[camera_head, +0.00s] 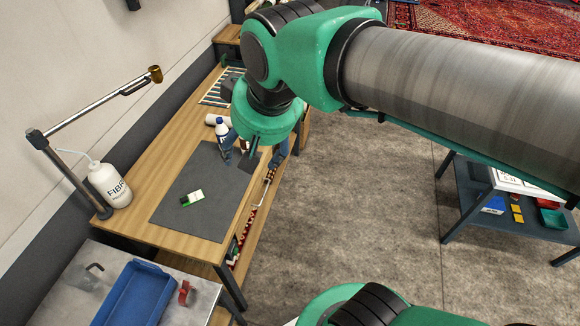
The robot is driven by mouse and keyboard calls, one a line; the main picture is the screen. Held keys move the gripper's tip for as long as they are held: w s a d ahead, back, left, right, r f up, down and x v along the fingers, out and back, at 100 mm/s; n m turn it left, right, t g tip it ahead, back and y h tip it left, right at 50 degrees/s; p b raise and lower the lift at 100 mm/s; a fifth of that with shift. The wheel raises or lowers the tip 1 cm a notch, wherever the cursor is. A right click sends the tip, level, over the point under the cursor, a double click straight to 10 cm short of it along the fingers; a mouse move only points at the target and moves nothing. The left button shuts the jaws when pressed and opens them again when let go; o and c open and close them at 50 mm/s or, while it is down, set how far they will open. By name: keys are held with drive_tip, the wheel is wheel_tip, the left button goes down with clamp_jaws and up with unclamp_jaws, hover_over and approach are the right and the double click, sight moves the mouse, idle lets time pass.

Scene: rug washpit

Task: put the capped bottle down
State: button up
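My gripper (240,154) points down from the green wrist, just right of and in front of the bottle, above the far right part of the dark grey mat (172,210). A dark blue-grey finger overlaps the bottle's lower part. The wrist hides much of the gripper, so I cannot tell whether it grips the bottle or whether the bottle touches the bench.
A metal table in front holds a blue tray (135,295) and red clamp (185,292). Most of the mat is bare.

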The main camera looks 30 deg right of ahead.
drive_tip(key=s+d+f, duration=0.2)
drive_tip(key=s+d, duration=0.3)
drive_tip(key=s, duration=0.2)
drive_tip(key=shift+f+m+t+h, duration=0.3)
drive_tip(key=shift+f, duration=0.1)
drive_tip(key=shift+s, duration=0.1)
wheel_tip(320, 180, down, 13)
drive_tip(key=b, duration=1.2)
drive_tip(key=shift+r+b, duration=0.2)
drive_tip(key=shift+b, duration=0.15)
